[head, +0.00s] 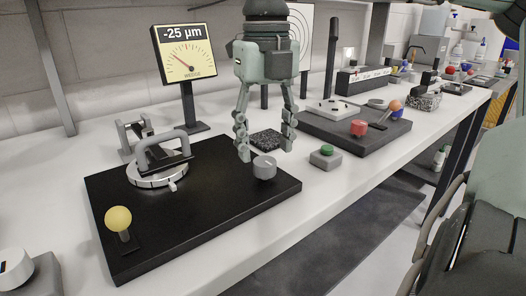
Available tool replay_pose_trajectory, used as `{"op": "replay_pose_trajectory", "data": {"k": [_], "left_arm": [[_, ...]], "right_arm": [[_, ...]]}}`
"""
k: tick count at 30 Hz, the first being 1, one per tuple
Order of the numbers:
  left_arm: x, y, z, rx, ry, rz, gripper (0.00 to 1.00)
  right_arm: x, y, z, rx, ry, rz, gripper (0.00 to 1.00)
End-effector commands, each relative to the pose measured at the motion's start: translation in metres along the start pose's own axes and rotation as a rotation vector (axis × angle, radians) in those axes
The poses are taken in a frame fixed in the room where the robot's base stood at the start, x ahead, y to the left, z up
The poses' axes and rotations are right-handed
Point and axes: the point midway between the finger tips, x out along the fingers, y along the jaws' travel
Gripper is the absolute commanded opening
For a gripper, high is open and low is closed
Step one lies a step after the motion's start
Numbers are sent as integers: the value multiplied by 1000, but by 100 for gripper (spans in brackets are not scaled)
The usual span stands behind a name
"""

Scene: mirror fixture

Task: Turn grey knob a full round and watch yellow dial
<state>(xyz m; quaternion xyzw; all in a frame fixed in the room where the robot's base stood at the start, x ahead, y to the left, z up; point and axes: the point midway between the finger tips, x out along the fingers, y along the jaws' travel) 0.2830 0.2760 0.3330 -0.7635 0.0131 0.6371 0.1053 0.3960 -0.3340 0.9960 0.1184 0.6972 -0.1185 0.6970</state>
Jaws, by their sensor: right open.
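The grey knob (264,168) stands on the right part of a black base plate (205,208). The yellow dial (185,52) stands on a post behind the plate; its display reads -25 µm and its needle points to the upper left. My right gripper (265,150) points down with its two fingers spread. The fingertips are just above and around the knob's top; I cannot tell whether they touch it. Nothing is held between them. My left gripper is not in view.
A round mount with a grey handle (163,152) and a yellow ball lever (118,219) are on the plate. A box with a green button (326,156) stands right of the knob. A dark board with a red knob (358,128) lies farther right. The bench's front strip is clear.

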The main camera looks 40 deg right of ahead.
Motion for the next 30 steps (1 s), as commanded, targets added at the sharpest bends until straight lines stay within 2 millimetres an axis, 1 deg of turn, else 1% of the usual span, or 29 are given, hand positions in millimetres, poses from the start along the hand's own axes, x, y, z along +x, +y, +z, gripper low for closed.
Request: {"op": "replay_pose_trajectory", "data": {"k": [1,3,6,10,15,16,27,28,30], "left_arm": [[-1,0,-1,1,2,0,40],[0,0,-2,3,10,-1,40],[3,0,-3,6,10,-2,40],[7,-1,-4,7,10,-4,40],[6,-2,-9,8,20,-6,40],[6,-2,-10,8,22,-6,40],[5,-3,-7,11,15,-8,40],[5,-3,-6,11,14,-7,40],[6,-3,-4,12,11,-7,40]], "right_arm": [[7,0,0,-1,3,2,54],[15,0,0,-1,3,0,54],[23,0,0,0,1,1,54],[27,0,0,0,0,1,54],[27,0,0,1,-1,1,54],[27,0,0,1,-1,1,53],[27,0,0,0,-1,0,7],[27,0,0,0,-1,0,4],[27,0,0,0,-1,0,4]]}}
